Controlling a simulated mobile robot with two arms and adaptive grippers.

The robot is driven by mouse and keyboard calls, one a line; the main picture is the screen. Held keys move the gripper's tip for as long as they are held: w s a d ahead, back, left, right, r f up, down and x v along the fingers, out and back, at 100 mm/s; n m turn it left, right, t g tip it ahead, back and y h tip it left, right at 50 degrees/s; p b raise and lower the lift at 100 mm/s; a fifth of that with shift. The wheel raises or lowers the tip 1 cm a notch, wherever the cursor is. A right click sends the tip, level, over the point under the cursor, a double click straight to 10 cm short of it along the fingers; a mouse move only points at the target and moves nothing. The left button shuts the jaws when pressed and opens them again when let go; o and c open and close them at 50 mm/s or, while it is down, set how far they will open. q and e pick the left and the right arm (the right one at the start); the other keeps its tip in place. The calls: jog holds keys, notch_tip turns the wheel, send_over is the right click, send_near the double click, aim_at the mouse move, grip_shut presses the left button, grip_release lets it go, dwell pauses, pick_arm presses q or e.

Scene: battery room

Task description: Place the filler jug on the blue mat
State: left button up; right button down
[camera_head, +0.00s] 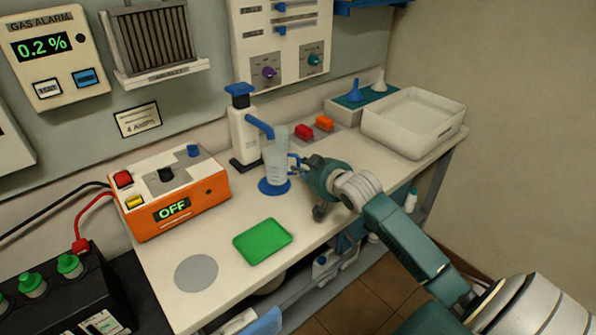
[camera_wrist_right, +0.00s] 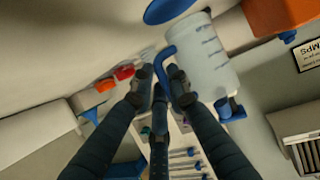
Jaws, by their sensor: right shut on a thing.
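The filler jug (camera_head: 276,158) is a translucent, marked beaker with a blue handle, close to the dispenser's blue spout. It also shows in the right wrist view (camera_wrist_right: 205,62). The round blue mat (camera_head: 274,188) lies on the bench below the jug, and shows at the top of the wrist view (camera_wrist_right: 168,9). The jug's base overlaps the mat's far part in the head view. A narrow gap seems to show in the wrist view; contact is unclear. My left gripper is out of view.
A white dispenser (camera_head: 243,135) with a blue top stands just behind the jug. An orange charger (camera_head: 172,192) is at left. A white tray (camera_head: 413,120) and red and orange blocks (camera_head: 304,131) are at right.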

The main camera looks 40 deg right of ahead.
jog(key=shift+w+d, duration=0.1)
jog(key=shift+w, duration=1)
jog(key=shift+w+f, duration=0.1)
jog(key=shift+f, duration=0.05)
notch_tip(320, 180, down, 3)
jog(key=shift+r+p, duration=0.1)
jog(key=shift+p, duration=0.3)
jog(key=shift+f, duration=0.2)
jog(key=shift+f, duration=0.15)
jog(key=c, duration=1.7)
grip_release()
